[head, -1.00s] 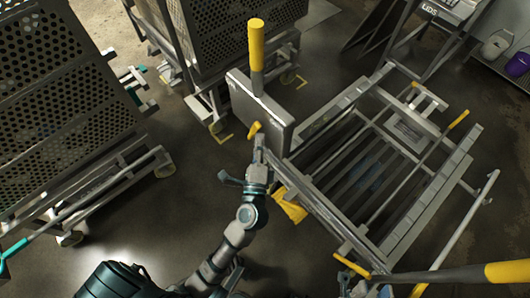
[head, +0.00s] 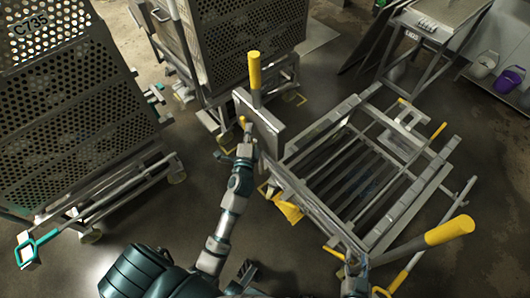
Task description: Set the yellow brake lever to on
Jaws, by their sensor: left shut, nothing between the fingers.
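Several yellow parts show on the metal cart (head: 297,160), and I cannot tell for sure which is the brake lever. A small yellow-tipped lever (head: 242,121) stands right at the fingertips of my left gripper (head: 245,138), beside the cart's grey box. My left gripper is shut and empty; whether it touches the lever is unclear. A thick yellow handle (head: 254,70) stands upright by that box. A yellow piece (head: 288,208) sits low on the cart's near left side. My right gripper (head: 354,262) is at the cart's near end, beside a long yellow handle (head: 450,231); its fingers are unclear.
Perforated baskets on wheeled frames stand at the left (head: 60,110) and at the back (head: 225,50). A teal handle (head: 38,243) juts from the left frame. A stand (head: 425,25) and a shelf with a purple bucket (head: 507,80) are at the back right. Dark floor lies between.

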